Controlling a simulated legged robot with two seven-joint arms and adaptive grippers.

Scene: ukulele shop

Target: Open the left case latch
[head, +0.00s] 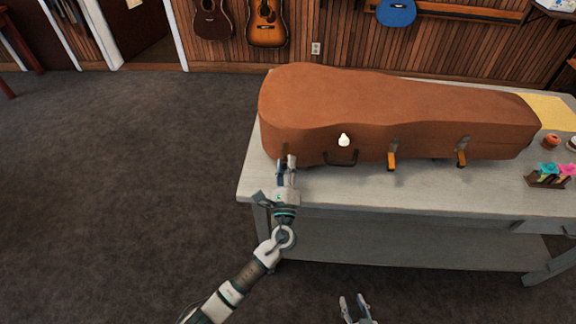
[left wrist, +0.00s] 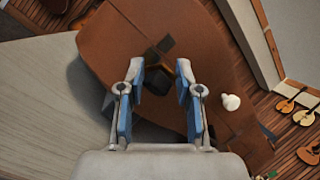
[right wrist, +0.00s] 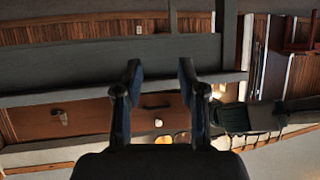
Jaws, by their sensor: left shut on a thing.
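A brown guitar case (head: 400,105) lies closed on the grey table. My left gripper (head: 287,160) is at the case's front side near its left end. In the left wrist view its fingers (left wrist: 160,80) stand on either side of the dark left latch (left wrist: 158,78), shut on it; the fingers hide part of the latch. Two other latches, a middle one (head: 391,155) and a right one (head: 462,152), show orange on the front side. My right gripper (head: 357,308) is low in front of the table, open and empty.
A dark handle (head: 342,158) and a small white object (head: 344,140) are at the case front, right of my left gripper. The table (head: 330,192) has a bare strip in front of the case. A small rack (head: 548,180) with colourful items stands at the right.

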